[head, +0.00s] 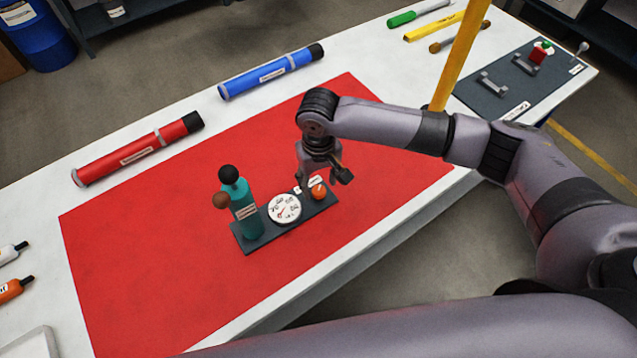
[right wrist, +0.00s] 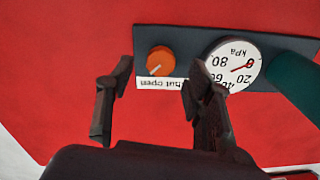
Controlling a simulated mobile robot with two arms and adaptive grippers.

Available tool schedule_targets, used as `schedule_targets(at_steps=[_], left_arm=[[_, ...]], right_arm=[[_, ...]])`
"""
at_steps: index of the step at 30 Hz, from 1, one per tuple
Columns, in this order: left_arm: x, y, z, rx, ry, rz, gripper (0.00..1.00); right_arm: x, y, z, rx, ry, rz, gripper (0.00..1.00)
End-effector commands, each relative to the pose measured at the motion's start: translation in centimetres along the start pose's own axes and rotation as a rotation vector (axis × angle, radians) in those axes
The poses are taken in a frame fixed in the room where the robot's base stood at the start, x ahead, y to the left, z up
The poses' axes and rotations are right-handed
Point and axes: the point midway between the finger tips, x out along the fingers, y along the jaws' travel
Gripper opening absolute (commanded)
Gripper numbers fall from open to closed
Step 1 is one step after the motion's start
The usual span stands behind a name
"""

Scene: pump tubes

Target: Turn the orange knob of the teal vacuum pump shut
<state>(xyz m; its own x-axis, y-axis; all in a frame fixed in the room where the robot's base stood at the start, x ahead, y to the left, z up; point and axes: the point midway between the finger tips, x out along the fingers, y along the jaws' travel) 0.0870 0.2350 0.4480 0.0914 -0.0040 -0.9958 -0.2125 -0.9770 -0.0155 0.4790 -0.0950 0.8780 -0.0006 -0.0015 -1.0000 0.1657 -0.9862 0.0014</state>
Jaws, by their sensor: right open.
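The teal vacuum pump (head: 241,205) stands upright on a dark base plate on the red mat, with a dark ball and a brown ball at its top. Its orange knob (head: 318,191) is at the plate's right end and also shows in the right wrist view (right wrist: 161,60), with a white mark toward its lower left. A white label (right wrist: 165,83) beside the knob is partly hidden by a finger. My right gripper (head: 323,180) is open over the knob end; in the wrist view its fingers (right wrist: 157,84) are apart, with the knob beyond them, untouched. My left gripper is not in view.
A white kPa gauge (head: 285,208) with a red needle sits between pump and knob. Red (head: 138,150) and blue (head: 271,72) tubes lie along the far side. A dark board with fittings (head: 510,88) is at the right. The red mat (head: 130,270) is otherwise clear.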

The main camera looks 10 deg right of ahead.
Motion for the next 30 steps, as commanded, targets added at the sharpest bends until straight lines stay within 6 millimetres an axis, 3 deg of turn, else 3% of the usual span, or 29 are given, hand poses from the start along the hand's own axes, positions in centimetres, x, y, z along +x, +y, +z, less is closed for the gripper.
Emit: schedule_targets(at_steps=[6, 16, 30], left_arm=[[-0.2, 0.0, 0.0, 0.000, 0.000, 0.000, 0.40], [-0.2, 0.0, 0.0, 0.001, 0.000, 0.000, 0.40], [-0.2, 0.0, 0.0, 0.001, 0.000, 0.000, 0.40]], right_arm=[[2.0, 0.0, 0.0, 0.000, 0.000, 0.000, 0.48], [2.3, 0.0, 0.0, -0.001, 0.001, -0.001, 0.47], [2.3, 0.0, 0.0, -0.001, 0.001, -0.001, 0.16]])
